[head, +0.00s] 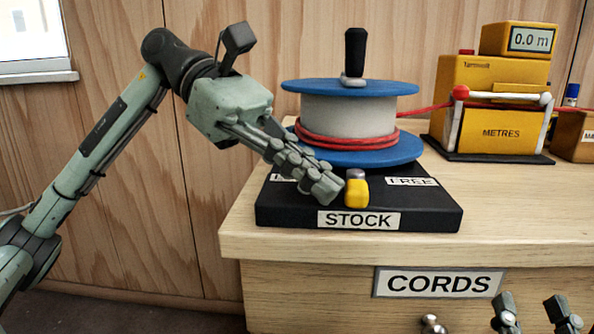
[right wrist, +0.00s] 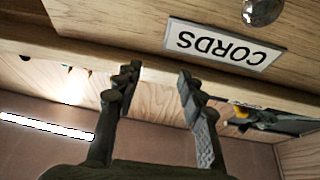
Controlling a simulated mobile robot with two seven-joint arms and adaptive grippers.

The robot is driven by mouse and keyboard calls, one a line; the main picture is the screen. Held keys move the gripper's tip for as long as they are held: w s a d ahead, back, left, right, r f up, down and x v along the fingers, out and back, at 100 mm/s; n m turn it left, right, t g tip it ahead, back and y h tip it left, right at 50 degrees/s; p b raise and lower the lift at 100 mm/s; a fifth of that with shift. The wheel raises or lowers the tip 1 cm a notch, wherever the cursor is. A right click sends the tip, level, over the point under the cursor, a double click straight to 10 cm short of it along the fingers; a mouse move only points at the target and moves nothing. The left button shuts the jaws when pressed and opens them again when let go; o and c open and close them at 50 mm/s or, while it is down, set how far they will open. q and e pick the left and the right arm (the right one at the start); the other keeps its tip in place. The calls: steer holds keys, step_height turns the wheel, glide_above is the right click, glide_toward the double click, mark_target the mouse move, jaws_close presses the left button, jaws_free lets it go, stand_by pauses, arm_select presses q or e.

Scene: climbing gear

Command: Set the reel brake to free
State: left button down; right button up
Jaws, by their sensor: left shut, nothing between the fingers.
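The cord reel (head: 350,112) has blue flanges, red cord and a black handle on top. It stands on a black base (head: 420,212) labelled STOCK. The brake lever, with a yellow end (head: 357,193), sits at the base's front between the FREE label (head: 411,181) on the right and a left label mostly hidden by my gripper. My left gripper (head: 326,188) is shut and empty, its tips just left of the yellow end; I cannot tell whether they touch. My right gripper (head: 534,304) is open and empty in front of the bench; it also shows in the right wrist view (right wrist: 157,74).
A yellow METRES counter (head: 490,128) stands right of the reel, reading 0.0 m, with red cord running to it. A drawer labelled CORDS (head: 438,283) has a metal knob (head: 433,323). The bench top right of the base is clear.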

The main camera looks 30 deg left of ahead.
mark_target(364, 192)
arm_select(q)
steer(key=shift+s+d+f+n+t, duration=0.15)
steer(key=shift+d+f+n+t, duration=0.1)
steer(key=shift+n+t, duration=0.15)
steer(key=shift+d+r, duration=0.2)
steer(key=shift+d, duration=0.05)
steer(key=shift+s+d, duration=0.1)
steer(key=shift+d, duration=1.6)
arm_select(e)
steer(key=shift+s+d+r+t, duration=0.1)
steer(key=shift+r+t, duration=0.3)
arm_select(q)
steer(key=shift+w+a, duration=0.1)
steer(key=shift+w, duration=0.15)
